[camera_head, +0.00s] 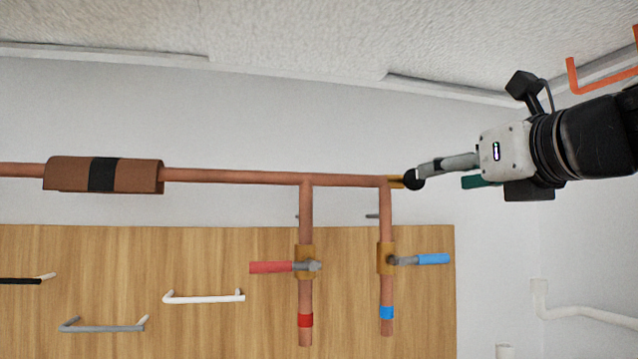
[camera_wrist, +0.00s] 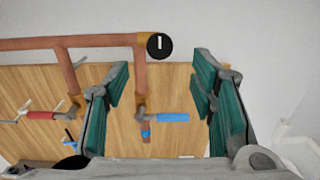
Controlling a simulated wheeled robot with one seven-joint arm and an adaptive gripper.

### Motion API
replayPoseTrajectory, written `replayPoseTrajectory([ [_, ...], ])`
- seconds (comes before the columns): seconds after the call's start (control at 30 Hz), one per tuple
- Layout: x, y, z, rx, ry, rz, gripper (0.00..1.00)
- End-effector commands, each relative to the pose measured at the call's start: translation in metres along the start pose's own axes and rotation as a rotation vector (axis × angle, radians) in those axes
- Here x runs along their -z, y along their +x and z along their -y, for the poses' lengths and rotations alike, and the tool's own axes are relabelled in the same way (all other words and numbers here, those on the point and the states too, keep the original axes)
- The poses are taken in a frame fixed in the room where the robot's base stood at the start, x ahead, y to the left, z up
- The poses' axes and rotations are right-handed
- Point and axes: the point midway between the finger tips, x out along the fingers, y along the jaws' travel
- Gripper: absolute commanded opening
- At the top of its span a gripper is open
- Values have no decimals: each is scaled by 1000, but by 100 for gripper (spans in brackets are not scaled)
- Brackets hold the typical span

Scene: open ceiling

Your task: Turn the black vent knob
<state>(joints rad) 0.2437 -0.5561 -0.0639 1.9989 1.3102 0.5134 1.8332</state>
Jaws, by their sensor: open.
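The black vent knob (camera_wrist: 159,46) is a round disc with a short white upright mark, at the right end of the copper pipe. In the head view the knob (camera_head: 411,181) sits on a brass fitting (camera_head: 395,181). My gripper (camera_wrist: 161,72) is open and empty, its green-padded fingers spread wide on either side of the knob's line. The knob shows between and just above the fingertips in the wrist view. In the head view my gripper (camera_head: 455,172) comes from the right, with a grey finger close to the knob. I cannot tell whether it touches.
Below the pipe (camera_head: 240,176) are a red-handled valve (camera_head: 272,267) and a blue-handled valve (camera_head: 432,259). A wooden panel (camera_head: 200,260) carries white and grey bar handles. An orange bar (camera_head: 600,84) is at the upper right, under the ceiling. A white pipe (camera_head: 590,314) is at the lower right.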

Motion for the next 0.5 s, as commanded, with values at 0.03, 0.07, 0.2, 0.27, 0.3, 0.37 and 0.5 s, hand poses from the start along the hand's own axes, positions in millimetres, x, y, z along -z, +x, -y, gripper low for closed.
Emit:
replayPoseTrajectory([
  [0.03, 2, 12, 0, -1, 0, -3, 51],
  [0.07, 2, 18, 1, -1, 0, -3, 51],
  [0.2, 2, 45, 0, 0, 0, -2, 51],
  [0.27, 1, 55, 0, -1, -1, -2, 51],
  [0.3, 2, 61, 0, -1, -1, -2, 51],
  [0.37, 1, 68, 0, 0, -2, -2, 51],
  [0.5, 0, 80, 0, 0, -1, 0, 51],
])
